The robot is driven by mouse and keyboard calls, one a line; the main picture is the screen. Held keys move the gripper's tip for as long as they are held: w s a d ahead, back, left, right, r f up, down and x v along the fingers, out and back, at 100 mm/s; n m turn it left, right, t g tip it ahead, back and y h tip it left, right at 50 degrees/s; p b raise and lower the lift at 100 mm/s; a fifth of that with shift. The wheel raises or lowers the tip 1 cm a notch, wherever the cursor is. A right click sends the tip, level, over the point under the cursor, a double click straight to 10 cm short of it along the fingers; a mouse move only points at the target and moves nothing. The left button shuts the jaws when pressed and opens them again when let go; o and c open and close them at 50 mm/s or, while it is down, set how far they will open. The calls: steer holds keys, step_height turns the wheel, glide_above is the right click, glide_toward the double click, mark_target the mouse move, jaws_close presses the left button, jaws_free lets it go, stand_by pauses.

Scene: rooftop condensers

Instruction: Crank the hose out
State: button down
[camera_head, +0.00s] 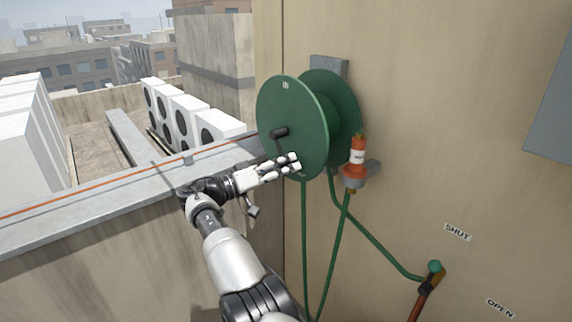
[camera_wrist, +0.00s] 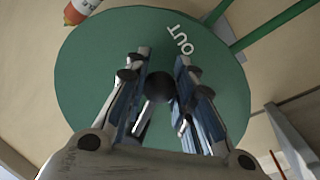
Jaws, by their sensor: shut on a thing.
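The green hose reel (camera_head: 290,105) is mounted on the tan wall, and its round face fills much of the wrist view (camera_wrist: 85,60). The word OUT is printed on that face in the wrist view. A short black hub (camera_head: 279,132) sticks out from the reel's middle. My gripper (camera_head: 294,162) is at the lower part of the reel's face, its fingers closed on the crank handle. In the wrist view, a dark round knob (camera_wrist: 160,87) shows between the fingers, which hide much of the crank. The green hose (camera_head: 304,230) hangs below the reel.
An orange nozzle with a white band (camera_head: 357,155) stands in a wall holder right of the reel. A valve lever with a teal knob (camera_head: 434,267) sits lower right, near SHUT and OPEN labels. A parapet (camera_head: 100,205) runs along the left, with white condensers (camera_head: 185,110) beyond.

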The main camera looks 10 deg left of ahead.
steer(key=shift+s+a+f, duration=0.1)
steer(key=shift+f, duration=0.15)
steer(key=c, duration=1.8)
jaws_free()
steer(key=shift+o, duration=1.2)
steer(key=shift+s+a, duration=0.1)
steer(key=shift+o, duration=1.3)
steer(key=shift+r, duration=0.15)
